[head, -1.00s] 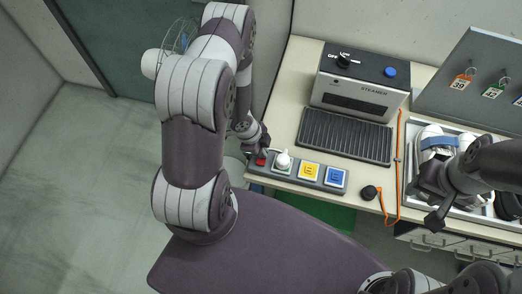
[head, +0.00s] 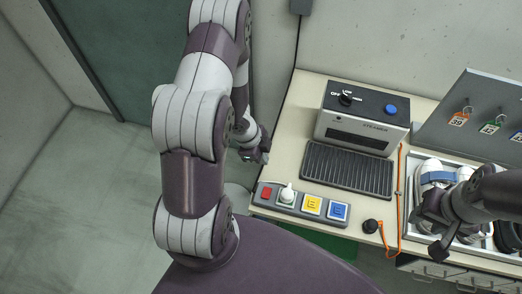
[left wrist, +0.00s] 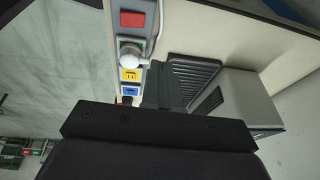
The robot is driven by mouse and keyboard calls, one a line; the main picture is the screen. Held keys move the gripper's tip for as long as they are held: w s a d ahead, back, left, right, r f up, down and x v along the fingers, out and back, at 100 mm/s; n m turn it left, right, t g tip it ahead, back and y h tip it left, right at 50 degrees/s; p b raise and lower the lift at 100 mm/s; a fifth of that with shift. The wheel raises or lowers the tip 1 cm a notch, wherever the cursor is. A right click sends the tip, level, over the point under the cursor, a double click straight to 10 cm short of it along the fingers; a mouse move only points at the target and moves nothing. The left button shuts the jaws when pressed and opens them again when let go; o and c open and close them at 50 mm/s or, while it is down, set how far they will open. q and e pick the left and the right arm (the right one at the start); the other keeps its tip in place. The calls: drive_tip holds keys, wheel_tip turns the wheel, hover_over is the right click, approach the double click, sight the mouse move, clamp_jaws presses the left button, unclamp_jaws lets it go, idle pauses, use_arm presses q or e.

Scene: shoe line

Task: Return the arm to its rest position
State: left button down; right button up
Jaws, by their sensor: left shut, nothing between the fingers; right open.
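My left gripper (head: 262,156) is shut and empty. In the head view it hangs near the table's left edge, just above and behind the button panel, apart from the red button (head: 266,192). In the left wrist view the gripper's dark body (left wrist: 160,95) covers the lower middle, with the panel beyond it. My right gripper (head: 434,212) is open above the tray with the shoes at the right. Its far finger is partly hidden.
The button panel (head: 299,203) has a red button, a white knob, a yellow and a blue button. Behind it stand a ribbed black mat (head: 347,168) and the steamer (head: 362,117). White shoes with a blue strap (head: 438,178) lie in the tray. Open floor (head: 90,220) is at left.

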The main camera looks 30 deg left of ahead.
use_arm(q)
drive_tip(key=s+a+r+n+g+y+b, duration=0.25)
drive_tip(key=s+a+n+y+b, duration=0.2)
drive_tip(key=n, duration=0.55)
drive_tip(key=s+d+r+n+t+h+b, duration=0.1)
drive_tip(key=d+r+n+t+b, duration=0.1)
drive_tip(key=d+r+n+b, duration=0.3)
drive_tip(key=d+b, duration=0.3)
drive_tip(key=d, duration=0.1)
drive_tip(key=shift+s+d, duration=0.2)
drive_tip(key=shift+s, duration=0.05)
drive_tip(key=shift+w+a+h, duration=0.1)
drive_tip(key=shift+h, duration=0.15)
